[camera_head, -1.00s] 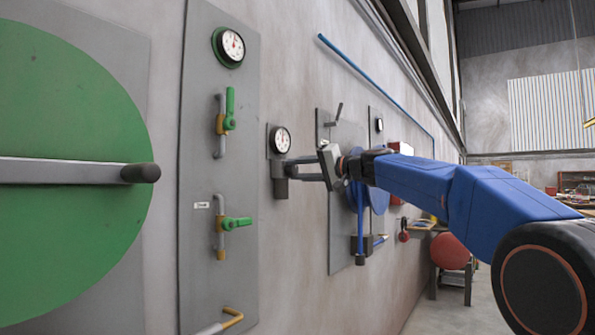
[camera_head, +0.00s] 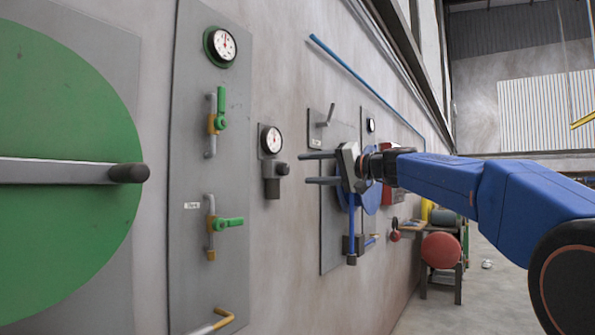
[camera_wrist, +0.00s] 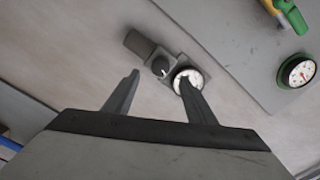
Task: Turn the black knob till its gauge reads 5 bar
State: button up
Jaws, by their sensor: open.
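The black knob (camera_head: 282,169) sticks out from a small grey valve body on the wall, just below a round white gauge (camera_head: 271,140). In the wrist view the knob (camera_wrist: 161,67) has a pale mark on its face, and the gauge (camera_wrist: 187,79) sits beside it, partly covered by one finger. The gauge's reading is too small to make out. My gripper (camera_head: 303,169) is open and empty, its fingers pointing at the wall. The fingertips stand a little way off the knob, apart from it. In the wrist view my gripper (camera_wrist: 159,80) frames the knob between its fingers.
A grey panel (camera_head: 187,262) left of the knob carries green-handled valves and another gauge (camera_head: 220,46). A large green disc (camera_head: 60,240) with a bar is at far left. Another panel (camera_head: 330,235) with a blue wheel is behind my gripper. Bare wall lies below the knob.

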jog(key=v, duration=0.9)
jog(key=shift+d, duration=0.2)
jog(key=shift+s, duration=0.15)
jog(key=s+a+f+g+h, duration=0.1)
jog(key=s+f+h, duration=0.1)
jog(key=s+f, duration=0.4)
jog(key=s+a+f+g+h, duration=0.1)
jog(key=s+f+h, duration=0.15)
jog(key=f, duration=0.55)
jog(key=s+d+f+g+h, duration=0.1)
jog(key=s+d+f+h, duration=0.2)
jog(key=s+f, duration=0.7)
jog(key=s+d+f+n+g+h, duration=0.1)
jog(key=s+d+f+h, duration=0.2)
jog(key=s+f, duration=0.8)
jog(key=s+d+f+g+h, duration=0.2)
jog(key=s+d+f, duration=0.4)
jog(key=s+f, duration=0.5)
notch_tip(320, 180, down, 8)
jog(key=shift+r+n+h, duration=0.1)
jog(key=shift+n+h, duration=0.2)
jog(key=shift+h, duration=0.55)
